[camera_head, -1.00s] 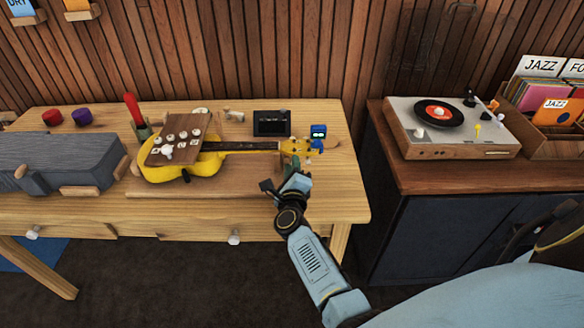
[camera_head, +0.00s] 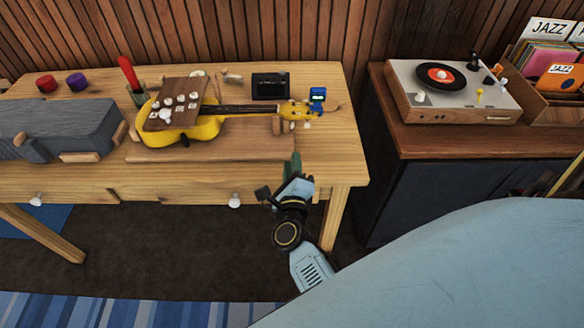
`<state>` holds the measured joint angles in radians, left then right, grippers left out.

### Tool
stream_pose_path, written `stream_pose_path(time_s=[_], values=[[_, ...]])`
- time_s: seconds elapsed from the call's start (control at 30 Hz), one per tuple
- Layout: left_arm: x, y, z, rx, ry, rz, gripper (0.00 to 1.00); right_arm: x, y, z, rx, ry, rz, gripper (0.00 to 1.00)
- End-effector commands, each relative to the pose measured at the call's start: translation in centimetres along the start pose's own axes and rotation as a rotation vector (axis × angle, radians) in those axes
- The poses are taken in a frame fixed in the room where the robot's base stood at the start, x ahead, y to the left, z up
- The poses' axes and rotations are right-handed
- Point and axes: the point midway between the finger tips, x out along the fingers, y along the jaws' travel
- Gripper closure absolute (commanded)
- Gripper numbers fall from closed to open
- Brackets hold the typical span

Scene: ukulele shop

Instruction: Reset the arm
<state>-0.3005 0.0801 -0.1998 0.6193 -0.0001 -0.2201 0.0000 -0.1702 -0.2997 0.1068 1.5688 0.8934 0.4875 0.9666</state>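My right arm comes in from the lower right. Its gripper (camera_head: 282,180) is at the front edge of the wooden workbench (camera_head: 335,178), below and in front of the ukulele's headstock and apart from it. I see nothing held in it, but its finger gap is not clear. My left gripper is out of view. The yellow ukulele (camera_head: 207,128) lies on the bench with its neck pointing right.
A brown board with white knobs (camera_head: 172,104) lies over the ukulele's body. A grey case (camera_head: 60,130) is at left, a black box (camera_head: 270,86) behind the neck. A turntable (camera_head: 450,88) stands on the right cabinet (camera_head: 420,185). Floor (camera_head: 180,240) is clear in front.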

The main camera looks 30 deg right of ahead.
Motion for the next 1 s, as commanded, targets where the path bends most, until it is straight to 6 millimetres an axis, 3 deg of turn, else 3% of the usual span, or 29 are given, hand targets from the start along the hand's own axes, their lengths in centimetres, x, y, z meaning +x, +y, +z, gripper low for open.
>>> stream_pose_path(time_s=[0.17,0.63,0.73,0.87,1.0], values=[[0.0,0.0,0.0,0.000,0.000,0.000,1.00,-0.9,0.0,0.0,0.000,0.000,0.000,0.74],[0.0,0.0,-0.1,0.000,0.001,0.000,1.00,-0.9,0.0,0.0,0.000,0.000,0.000,0.74],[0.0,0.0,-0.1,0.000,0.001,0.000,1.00,-1.1,0.8,0.0,-0.036,-0.014,0.020,0.74],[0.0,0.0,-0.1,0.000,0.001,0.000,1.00,-2.6,5.4,-0.4,-0.252,-0.104,0.138,0.74],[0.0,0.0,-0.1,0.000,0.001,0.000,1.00,-7.0,13.8,-2.9,-0.666,-0.303,0.351,0.74]])
